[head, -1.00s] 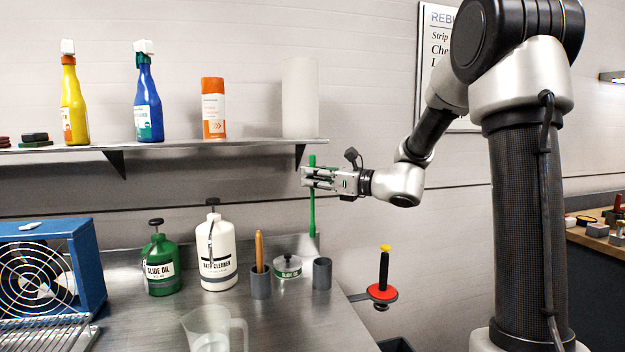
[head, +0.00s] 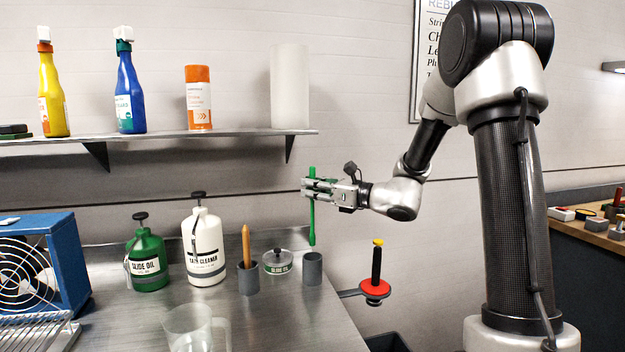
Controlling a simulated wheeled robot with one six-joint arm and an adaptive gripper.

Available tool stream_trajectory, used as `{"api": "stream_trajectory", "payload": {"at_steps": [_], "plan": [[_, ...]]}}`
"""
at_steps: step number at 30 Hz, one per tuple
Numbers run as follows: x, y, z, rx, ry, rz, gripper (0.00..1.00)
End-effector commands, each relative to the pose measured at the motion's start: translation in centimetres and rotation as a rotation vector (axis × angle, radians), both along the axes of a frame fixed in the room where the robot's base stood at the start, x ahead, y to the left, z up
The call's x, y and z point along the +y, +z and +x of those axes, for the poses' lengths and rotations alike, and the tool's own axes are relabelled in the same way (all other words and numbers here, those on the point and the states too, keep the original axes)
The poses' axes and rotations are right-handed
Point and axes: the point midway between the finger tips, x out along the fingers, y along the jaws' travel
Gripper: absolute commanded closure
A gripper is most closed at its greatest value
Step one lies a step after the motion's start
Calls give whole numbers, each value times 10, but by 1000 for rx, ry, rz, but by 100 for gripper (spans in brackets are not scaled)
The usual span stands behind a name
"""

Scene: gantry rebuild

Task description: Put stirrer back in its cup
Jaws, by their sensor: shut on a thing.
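My gripper (head: 318,189) is shut on the green stirrer (head: 312,222) and holds it upright in the air. The stirrer's lower tip hangs a little above the mouth of a grey cup (head: 313,270) at the right of the bench, as seen in the head view. I cannot tell how far in depth it is from the cup. A second grey cup (head: 248,280) farther left holds a wooden-coloured stick (head: 246,245).
A white cleaner jug (head: 204,250), a green oil can (head: 147,262) and a clear pitcher (head: 190,330) are to the left. A shelf (head: 220,134) with bottles is above. A red disc holder (head: 375,288) sits right of the bench.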

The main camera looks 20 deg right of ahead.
Motion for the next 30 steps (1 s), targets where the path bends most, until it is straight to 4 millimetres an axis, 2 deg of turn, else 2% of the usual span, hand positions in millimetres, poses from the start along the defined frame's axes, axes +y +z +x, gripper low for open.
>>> {"api": "stream_trajectory", "payload": {"at_steps": [21,30], "plan": [[0,-64,0,2,0,2,100],[0,-79,0,1,0,1,100]]}}
